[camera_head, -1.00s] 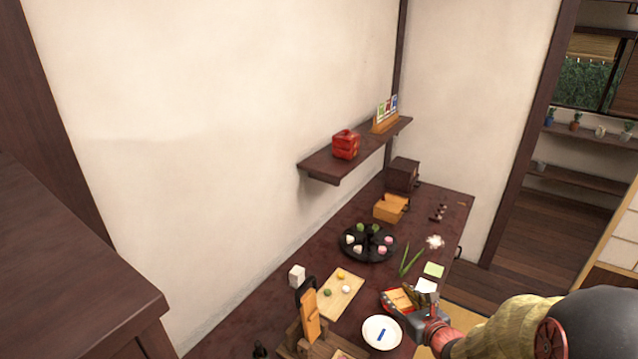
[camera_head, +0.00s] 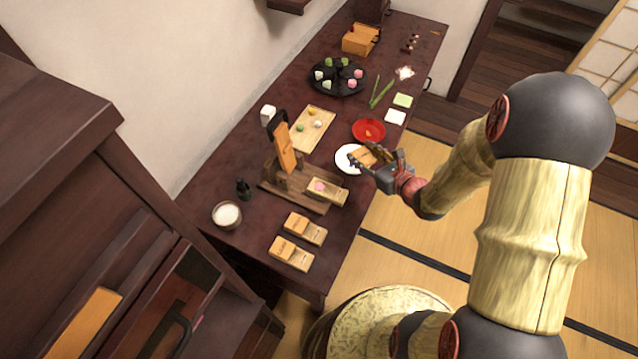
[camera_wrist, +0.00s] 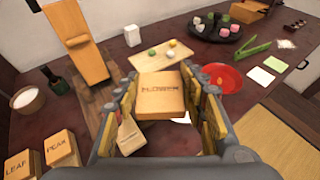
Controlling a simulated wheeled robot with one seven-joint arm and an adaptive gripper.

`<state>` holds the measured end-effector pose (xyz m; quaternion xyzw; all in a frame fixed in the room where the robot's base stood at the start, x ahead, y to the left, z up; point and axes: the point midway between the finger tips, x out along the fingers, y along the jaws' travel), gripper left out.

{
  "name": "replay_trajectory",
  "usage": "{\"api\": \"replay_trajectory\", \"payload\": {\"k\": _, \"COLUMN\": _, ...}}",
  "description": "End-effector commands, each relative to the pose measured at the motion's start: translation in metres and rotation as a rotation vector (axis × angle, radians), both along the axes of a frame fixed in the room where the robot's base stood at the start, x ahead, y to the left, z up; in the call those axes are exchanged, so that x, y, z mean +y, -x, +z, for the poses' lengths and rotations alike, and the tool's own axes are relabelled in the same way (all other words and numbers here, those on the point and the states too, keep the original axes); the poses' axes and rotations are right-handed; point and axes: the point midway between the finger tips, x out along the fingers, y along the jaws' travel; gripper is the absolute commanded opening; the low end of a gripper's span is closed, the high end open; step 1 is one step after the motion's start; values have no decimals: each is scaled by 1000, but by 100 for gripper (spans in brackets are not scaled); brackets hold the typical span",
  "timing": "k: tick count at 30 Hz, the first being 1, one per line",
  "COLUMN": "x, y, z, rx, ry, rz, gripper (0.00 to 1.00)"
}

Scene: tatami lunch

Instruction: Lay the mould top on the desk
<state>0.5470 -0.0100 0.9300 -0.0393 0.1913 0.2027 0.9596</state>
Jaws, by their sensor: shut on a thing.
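The mould top (camera_wrist: 160,95) is a small light wooden block marked "FLOWER". My gripper (camera_head: 372,162) is shut on it, and it sits between both jaws in the wrist view. In the head view the mould top (camera_head: 362,155) is held over the right side of the white plate, near the desk's right edge. The desk (camera_head: 235,163) is long and dark reddish brown. The mould top's underside is hidden.
A wooden lever press (camera_head: 285,150) stands left of my gripper. A red dish (camera_head: 369,130) lies just beyond. Two other moulds (camera_head: 305,229) (camera_head: 291,253) and a bowl of white stuff (camera_head: 227,215) are at the near end. Bare desk shows between bowl and moulds.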

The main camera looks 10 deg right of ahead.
Motion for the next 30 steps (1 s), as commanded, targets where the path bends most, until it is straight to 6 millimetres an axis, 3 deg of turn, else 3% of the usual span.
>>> {"api": "replay_trajectory", "payload": {"k": 1, "x": 8, "y": 16, "z": -13, "rx": 6, "ry": -4, "rz": 47, "gripper": 17}}
{"api": "replay_trajectory", "payload": {"k": 6, "x": 48, "y": 66, "z": -32, "rx": 2, "ry": -2, "rz": 247, "gripper": 17}}
{"api": "replay_trajectory", "payload": {"k": 12, "x": 93, "y": 112, "z": -31, "rx": -3, "ry": 1, "rz": 454, "gripper": 17}}
{"api": "replay_trajectory", "payload": {"k": 15, "x": 106, "y": 125, "z": -24, "rx": -4, "ry": 1, "rz": 526, "gripper": 17}}
{"api": "replay_trajectory", "payload": {"k": 30, "x": 114, "y": 129, "z": -16, "rx": -2, "ry": 2, "rz": 577, "gripper": 17}}
